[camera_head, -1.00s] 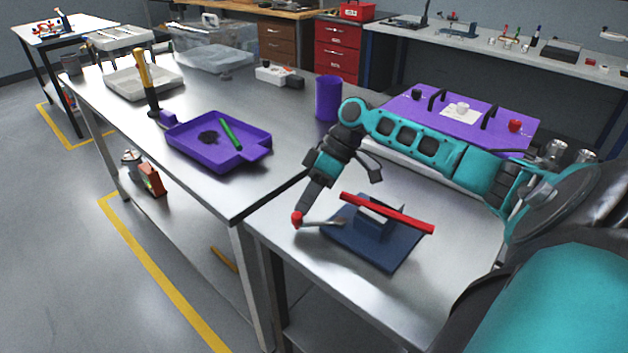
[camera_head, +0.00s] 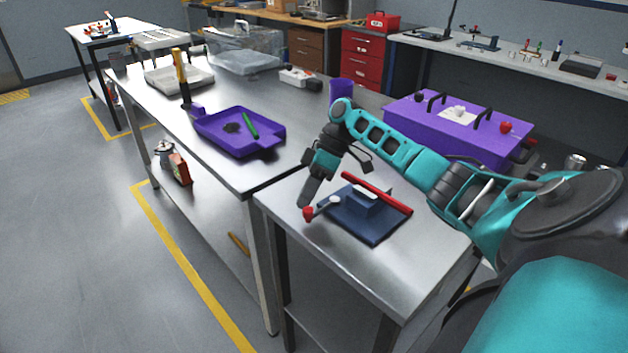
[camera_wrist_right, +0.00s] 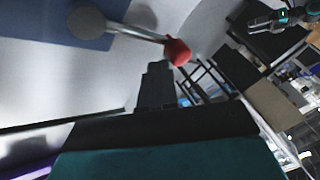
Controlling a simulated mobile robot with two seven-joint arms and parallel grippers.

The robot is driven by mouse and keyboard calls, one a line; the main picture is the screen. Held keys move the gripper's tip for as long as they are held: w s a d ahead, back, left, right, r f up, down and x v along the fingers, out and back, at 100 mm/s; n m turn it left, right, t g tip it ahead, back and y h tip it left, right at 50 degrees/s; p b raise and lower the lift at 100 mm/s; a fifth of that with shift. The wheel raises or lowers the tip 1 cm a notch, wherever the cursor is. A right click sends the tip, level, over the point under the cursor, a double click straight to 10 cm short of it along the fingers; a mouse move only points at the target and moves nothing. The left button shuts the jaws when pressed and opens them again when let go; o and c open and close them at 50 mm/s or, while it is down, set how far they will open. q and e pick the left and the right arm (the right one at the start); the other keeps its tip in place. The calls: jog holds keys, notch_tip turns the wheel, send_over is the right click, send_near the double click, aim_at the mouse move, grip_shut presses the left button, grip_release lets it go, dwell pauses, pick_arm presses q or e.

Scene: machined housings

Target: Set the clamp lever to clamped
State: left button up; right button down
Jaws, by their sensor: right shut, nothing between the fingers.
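The clamp fixture has a dark blue base plate (camera_head: 372,228) on the near metal table, with a raised block and a long red bar (camera_head: 377,193) across it. Its clamp lever (camera_head: 323,205) is a short pale rod ending in a red knob (camera_head: 308,213), which sticks out past the plate's left side. My right gripper (camera_head: 305,201) is shut and points down at the knob, its tips beside it; contact is unclear. In the right wrist view the red knob (camera_wrist_right: 177,52) is just beyond the fingers (camera_wrist_right: 157,88). A dark and teal arm end (camera_wrist_right: 270,18), apparently my left, shows small there.
A purple tray (camera_head: 215,140) with a green stick lies on the long table at left, near a yellow-handled tool (camera_head: 181,80). A purple cup (camera_head: 341,92) and a purple box (camera_head: 470,140) stand behind my right arm. The near table's front is clear.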

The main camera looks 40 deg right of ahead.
jog(key=shift+s+a, duration=0.1)
jog(key=shift+s, duration=0.2)
jog(key=shift+s+n+g, duration=0.25)
jog(key=shift+n+g, duration=0.15)
jog(key=shift+n, duration=0.2)
jog(key=shift+s, duration=0.1)
jog(key=shift+a, duration=0.1)
